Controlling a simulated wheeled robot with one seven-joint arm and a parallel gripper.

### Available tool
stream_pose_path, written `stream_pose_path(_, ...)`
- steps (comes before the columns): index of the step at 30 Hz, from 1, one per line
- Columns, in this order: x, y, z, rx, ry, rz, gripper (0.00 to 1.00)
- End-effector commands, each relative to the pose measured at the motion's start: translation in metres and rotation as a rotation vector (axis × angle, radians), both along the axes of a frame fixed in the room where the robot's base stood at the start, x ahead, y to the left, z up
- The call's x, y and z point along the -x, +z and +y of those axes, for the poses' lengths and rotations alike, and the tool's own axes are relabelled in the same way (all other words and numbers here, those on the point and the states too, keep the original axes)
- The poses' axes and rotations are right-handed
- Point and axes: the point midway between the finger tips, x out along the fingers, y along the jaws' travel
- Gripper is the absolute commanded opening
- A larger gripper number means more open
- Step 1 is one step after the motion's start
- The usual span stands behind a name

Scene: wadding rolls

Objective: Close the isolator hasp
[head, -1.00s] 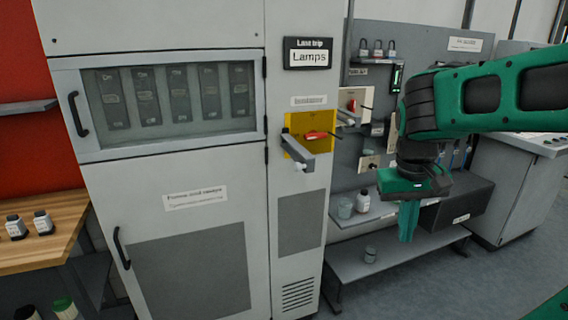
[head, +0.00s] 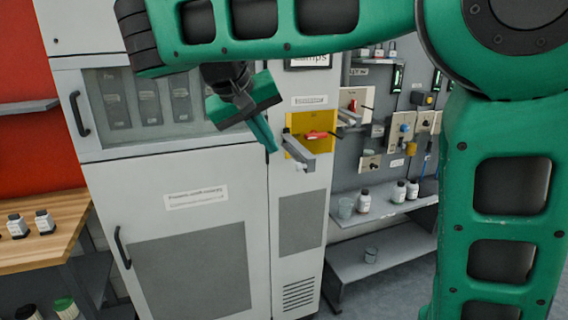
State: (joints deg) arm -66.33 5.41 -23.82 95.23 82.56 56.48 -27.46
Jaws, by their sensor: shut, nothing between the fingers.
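The isolator is a yellow plate (head: 292,122) with a red handle (head: 316,134) on the narrow right panel of the grey cabinet. A grey bar-like hasp (head: 297,150) sticks out from the plate, below the red handle, toward the viewer. My gripper (head: 271,146) is green, with its fingers together and empty. In the picture its tips lie just left of the yellow plate, in front of the cabinet. I cannot tell how far it is from the panel. It does not visibly touch the hasp.
The cabinet door (head: 200,240) has a black handle on its left. A wooden bench (head: 50,235) with small bottles stands at left. A grey pegboard with padlocks and switches is at right, above a shelf (head: 390,208) with jars. My arm hides much of the upper right.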

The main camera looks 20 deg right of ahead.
Motion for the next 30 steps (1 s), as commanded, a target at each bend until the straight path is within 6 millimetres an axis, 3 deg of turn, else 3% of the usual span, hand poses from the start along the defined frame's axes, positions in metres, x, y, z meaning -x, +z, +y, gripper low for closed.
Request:
stream_pose_path(3,0.004,0.008,0.025,0.01,0.018,-0.021,0.0)
stream_pose_path(7,0.007,0.011,0.034,0.015,0.022,-0.029,0.0)
stream_pose_path(30,-0.001,-0.006,0.023,0.016,0.018,-0.027,0.0)
